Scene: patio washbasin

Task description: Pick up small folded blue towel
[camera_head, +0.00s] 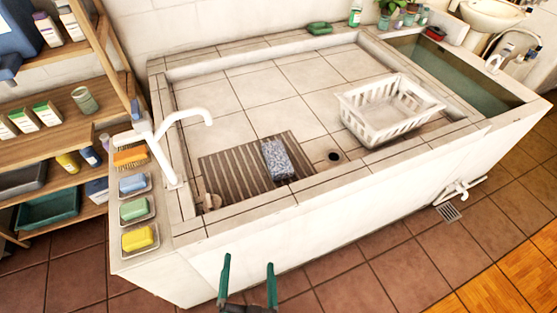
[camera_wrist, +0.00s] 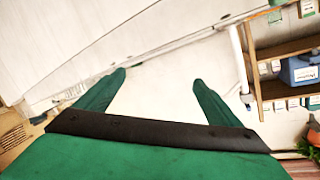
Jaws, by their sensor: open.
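A small folded blue towel (camera_head: 277,159), with a speckled blue and white surface, lies on a brown slatted mat (camera_head: 228,172) in the tiled basin. My gripper (camera_head: 248,270) has green fingers and is in front of the basin's front wall, outside the basin and apart from the towel. The fingers stand wide apart with nothing between them. In the wrist view my gripper (camera_wrist: 158,82) is also open and empty, facing a white surface; the towel does not show there.
A white basket (camera_head: 385,110) stands in the basin right of the mat, near a drain hole (camera_head: 335,156). A white faucet (camera_head: 165,145) rises at the left rim. Several soap dishes (camera_head: 138,238) line the left ledge. Wooden shelves (camera_head: 60,110) stand at left.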

